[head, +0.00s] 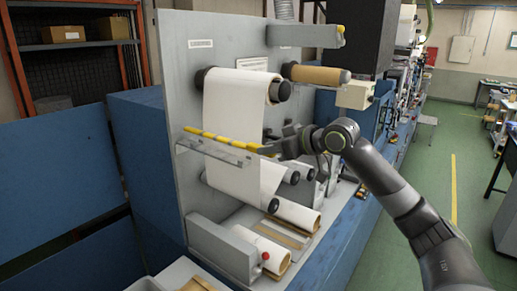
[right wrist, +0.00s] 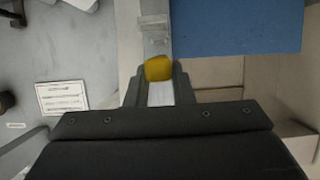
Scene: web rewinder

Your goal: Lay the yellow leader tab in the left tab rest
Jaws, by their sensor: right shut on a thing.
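My right gripper (head: 275,148) reaches in from the right, in front of the white web on the machine. In the right wrist view its jaws (right wrist: 159,90) are shut on the yellow leader tab (right wrist: 159,68), whose rounded yellow end shows at the fingertips. In the head view a yellow patch (head: 268,149) shows at the fingertips, in line with a yellow-and-pale striped bar (head: 222,139). I cannot tell whether the two touch. A clear ledge (head: 215,151) runs just below the bar. I cannot make out the left tab rest for certain. My left gripper is out of view.
The white web (head: 232,105) hangs from an upper roll, with a brown core roll (head: 315,74) to its right. Lower rollers and white rolls (head: 298,216) sit beneath. A grey side plate (head: 172,60) stands at left, beside blue panels (head: 55,165). Green floor is open at right.

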